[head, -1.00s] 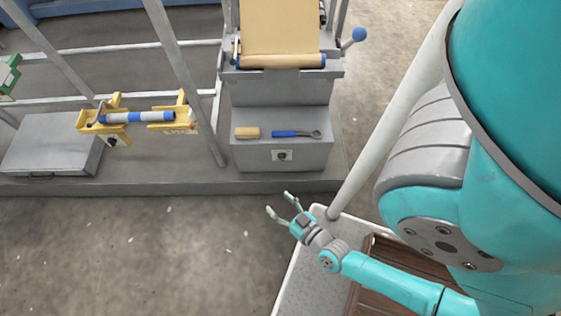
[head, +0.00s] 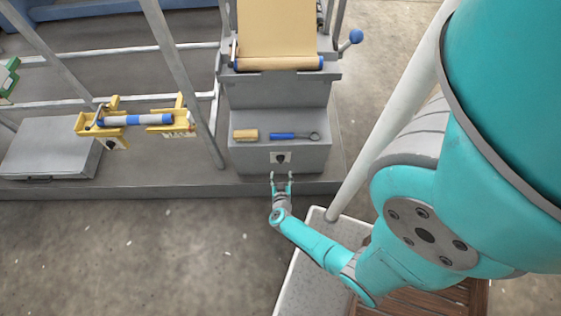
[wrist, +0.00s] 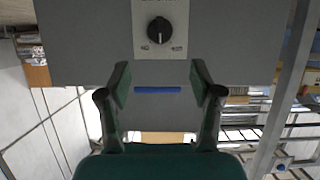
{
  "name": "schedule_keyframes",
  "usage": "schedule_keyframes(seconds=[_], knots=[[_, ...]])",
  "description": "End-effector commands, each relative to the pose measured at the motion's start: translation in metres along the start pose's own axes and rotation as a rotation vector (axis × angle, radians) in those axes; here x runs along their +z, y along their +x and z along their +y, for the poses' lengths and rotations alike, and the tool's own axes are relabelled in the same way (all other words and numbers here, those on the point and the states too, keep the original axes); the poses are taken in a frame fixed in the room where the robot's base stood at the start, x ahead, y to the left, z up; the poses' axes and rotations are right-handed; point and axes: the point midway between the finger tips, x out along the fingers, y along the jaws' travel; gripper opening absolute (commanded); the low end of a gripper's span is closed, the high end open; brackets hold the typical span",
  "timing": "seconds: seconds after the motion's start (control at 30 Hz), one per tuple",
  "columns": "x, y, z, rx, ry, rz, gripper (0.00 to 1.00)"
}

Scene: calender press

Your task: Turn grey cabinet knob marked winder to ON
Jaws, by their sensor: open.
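The grey cabinet (head: 255,158) stands below the paper roll. On its front is a pale plate with a black knob (head: 281,158). In the wrist view the knob (wrist: 159,31) shows large at the top centre, its pale pointer line upright, with small marks at its lower left and lower right that appear upside down. My gripper (head: 281,177) is open and empty, just in front of the cabinet and below the knob in the head view. In the wrist view its two fingers (wrist: 160,80) stand apart below the knob, not touching it.
On the cabinet top lie a tan block (head: 245,135) and a blue-handled tool (head: 290,136). A yellow holder (head: 85,124) with a blue and white roller stands to the left. A grey post (head: 185,85) rises left of the cabinet. The floor in front is clear.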

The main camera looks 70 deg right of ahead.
Motion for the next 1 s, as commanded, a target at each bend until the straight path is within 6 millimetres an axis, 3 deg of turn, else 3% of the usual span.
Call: schedule_keyframes(seconds=[0.5, 0.7, 1.0], knots=[[-0.001, 0.076, 0.000, 0.000, -0.001, -0.001, 0.65], [-0.001, 0.093, -0.001, -0.002, -0.001, 0.001, 0.65], [0.000, 0.100, 0.000, -0.003, 0.000, 0.000, 0.65]])
